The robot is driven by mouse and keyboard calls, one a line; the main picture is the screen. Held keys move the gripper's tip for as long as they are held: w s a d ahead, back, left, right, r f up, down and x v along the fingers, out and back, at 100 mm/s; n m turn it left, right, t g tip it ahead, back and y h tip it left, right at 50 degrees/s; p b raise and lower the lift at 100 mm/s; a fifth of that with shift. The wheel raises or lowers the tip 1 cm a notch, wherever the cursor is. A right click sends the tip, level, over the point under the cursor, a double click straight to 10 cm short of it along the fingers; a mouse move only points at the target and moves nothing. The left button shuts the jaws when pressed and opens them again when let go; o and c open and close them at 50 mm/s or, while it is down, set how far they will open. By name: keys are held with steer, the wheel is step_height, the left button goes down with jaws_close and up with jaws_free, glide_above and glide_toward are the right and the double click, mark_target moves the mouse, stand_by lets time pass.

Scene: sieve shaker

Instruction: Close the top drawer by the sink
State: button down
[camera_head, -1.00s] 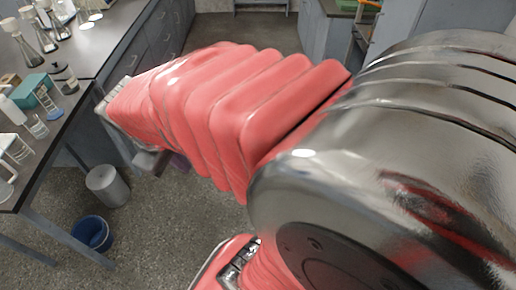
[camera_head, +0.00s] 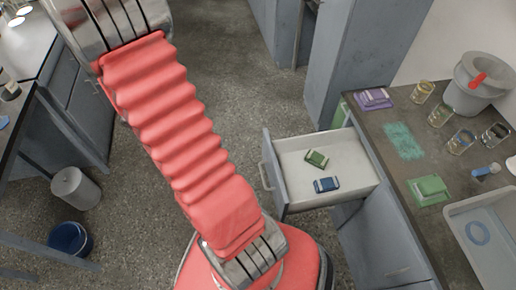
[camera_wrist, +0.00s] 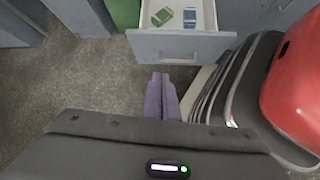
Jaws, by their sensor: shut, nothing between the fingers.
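The top drawer (camera_head: 325,168) is pulled open from the grey cabinet at the right in the head view. A green item and a blue item lie inside its white tray. In the wrist view the drawer front (camera_wrist: 180,46), with its handle, faces me at the top. My gripper (camera_wrist: 161,76) is shut and empty, its purple fingers pointing at the drawer front, just short of or near its lower edge; I cannot tell whether they touch. My gripper is not visible in the head view. The sink (camera_head: 487,245) is at the lower right.
The counter (camera_head: 400,165) above the drawer holds beakers, a grey bucket (camera_head: 477,82), cloths and sponges. A tall grey cabinet (camera_head: 350,60) stands behind. A metal bin (camera_head: 75,188) and a blue bucket (camera_head: 70,238) stand at the left.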

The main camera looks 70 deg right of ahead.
steer(key=s+d+f+n+g, duration=0.1)
steer(key=s+d+f, duration=0.2)
steer(key=f, duration=0.1)
steer(key=shift+s+f, duration=0.2)
steer(key=shift+f, duration=0.05)
glide_toward(269, 152)
step_height(269, 152, down, 4)
steer(key=s+d, duration=0.2)
steer(key=shift+s+d+f, duration=0.15)
steer(key=shift+s+f, duration=0.05)
steer(key=shift+s, duration=0.45)
